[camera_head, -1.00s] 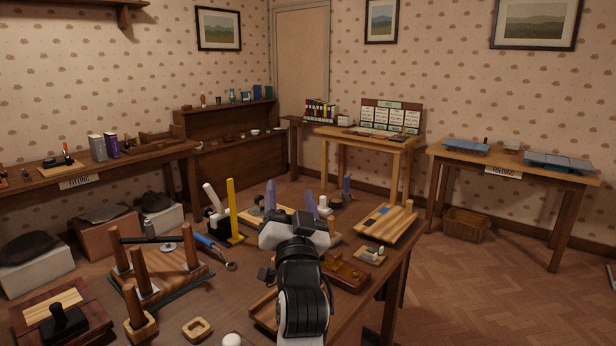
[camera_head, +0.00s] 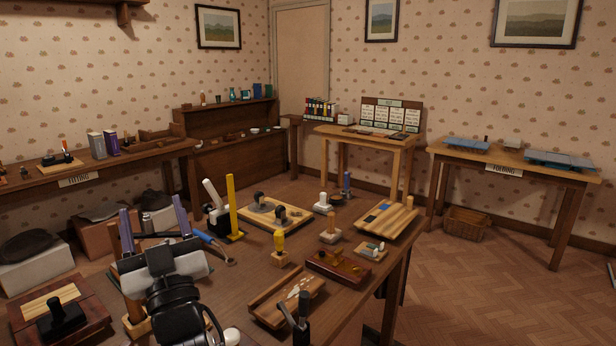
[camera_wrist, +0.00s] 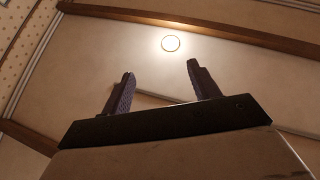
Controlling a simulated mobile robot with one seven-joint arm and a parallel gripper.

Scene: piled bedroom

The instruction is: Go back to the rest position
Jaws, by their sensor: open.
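My gripper (camera_head: 154,226) is at the left front of the brown worktable (camera_head: 235,293) in the head view, raised above it. Its two purple fingers stand upright and well apart, with nothing between them. The wrist view also shows the fingers of my gripper (camera_wrist: 158,88) spread and empty, pointing at the ceiling (camera_wrist: 150,58) with a round lamp (camera_wrist: 171,43). My arm hides much of the wooden post stand behind it.
A wooden tray (camera_head: 262,308) and a red-brown box (camera_head: 340,268) lie to the right. Open floor (camera_head: 490,300) lies right of the table.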

